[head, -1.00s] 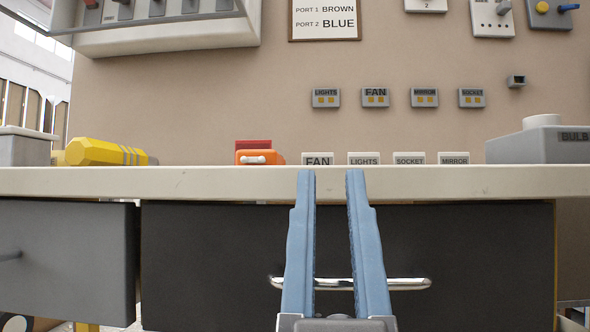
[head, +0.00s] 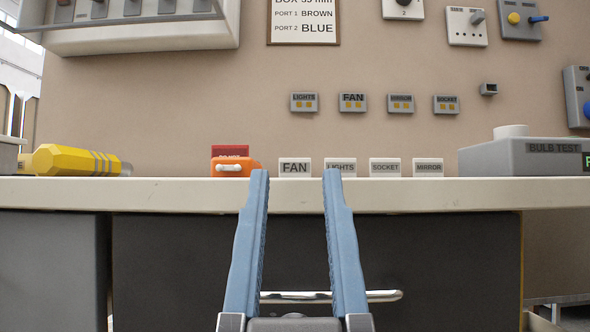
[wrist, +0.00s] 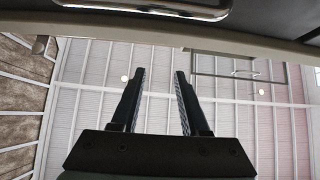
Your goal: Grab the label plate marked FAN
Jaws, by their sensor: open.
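The white label plate marked FAN (head: 295,168) stands upright on the bench top, leftmost in a row of white plates in the head view. My gripper (head: 296,176) is open and empty. In the head view its two blue fingers point up, one to each side of the FAN plate in the picture, and they overlap the bench's front edge. How far the fingertips are from the plate in depth I cannot tell. In the wrist view the open fingers (wrist: 157,75) show nothing between them but a distant panelled surface; the FAN plate is not seen there.
White plates LIGHTS (head: 341,168), SOCKET (head: 385,168) and MIRROR (head: 429,168) stand to the right. An orange object (head: 231,167) sits close left, a yellow-handled tool (head: 75,160) farther left. A grey BULB TEST box (head: 525,158) is at right. The bench edge (head: 440,195) and drawer handle (head: 380,296) are in front.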

